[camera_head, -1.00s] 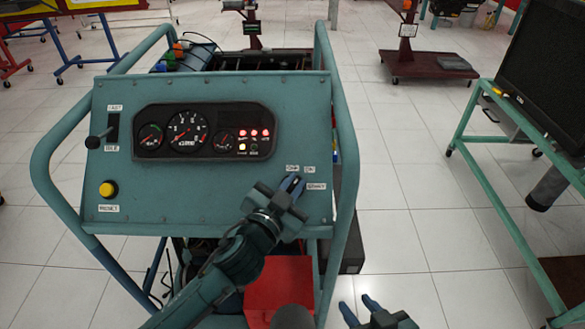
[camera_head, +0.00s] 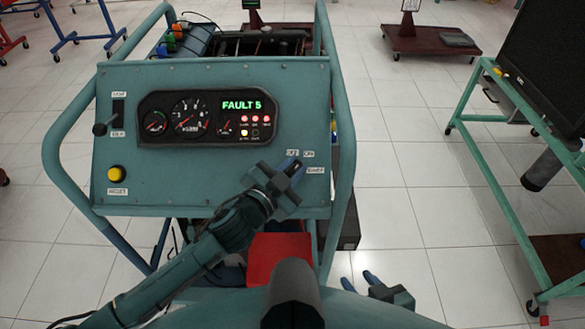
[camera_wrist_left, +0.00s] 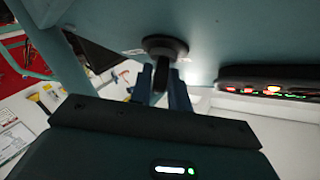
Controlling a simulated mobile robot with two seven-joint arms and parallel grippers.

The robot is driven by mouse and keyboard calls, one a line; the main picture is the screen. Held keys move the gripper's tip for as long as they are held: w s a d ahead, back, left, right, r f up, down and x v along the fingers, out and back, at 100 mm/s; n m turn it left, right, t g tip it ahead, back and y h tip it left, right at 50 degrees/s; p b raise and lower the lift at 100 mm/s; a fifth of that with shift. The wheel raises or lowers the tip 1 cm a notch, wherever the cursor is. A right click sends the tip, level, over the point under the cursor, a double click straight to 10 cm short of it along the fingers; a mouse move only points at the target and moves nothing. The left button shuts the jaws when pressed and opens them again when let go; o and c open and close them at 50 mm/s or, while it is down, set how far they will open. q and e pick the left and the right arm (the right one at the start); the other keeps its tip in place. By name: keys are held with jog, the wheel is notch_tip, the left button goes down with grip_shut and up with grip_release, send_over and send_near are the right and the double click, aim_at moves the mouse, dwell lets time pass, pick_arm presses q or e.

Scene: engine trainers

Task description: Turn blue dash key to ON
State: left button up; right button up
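The teal dash panel (camera_head: 215,180) stands in front of me. Its display reads "FAULT 5" in green, with red and yellow lamps lit below. My left gripper (camera_head: 291,169) is at the key switch, at the panel's lower right, among small position labels. In the left wrist view its two fingers (camera_wrist_left: 164,92) close around the key just off the round black switch base (camera_wrist_left: 165,46). The blue dash key (camera_wrist_left: 160,76) is mostly hidden between them, so its exact angle cannot be told. My right gripper (camera_head: 358,281) is open and empty, low and right of the panel.
A yellow button (camera_head: 115,173) and a black lever (camera_head: 101,128) are on the panel's left side. Teal tube rails (camera_head: 342,130) flank the panel. A green-framed stand with a monitor (camera_head: 545,70) is at right. Open tiled floor lies between.

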pick_arm(q)
jog(key=shift+o, duration=1.4)
jog(key=shift+f, duration=0.1)
pick_arm(e)
jog(key=shift+r, duration=0.1)
pick_arm(q)
jog(key=shift+s, duration=0.1)
jog(key=shift+s+a, duration=0.15)
jog(key=shift+s, duration=0.1)
jog(key=b+v, duration=0.1)
jog(key=v, duration=1.1)
jog(key=shift+s+a, duration=0.2)
jog(key=shift+a, duration=0.05)
pick_arm(e)
jog(key=shift+w+a, duration=0.1)
jog(key=shift+a, duration=0.1)
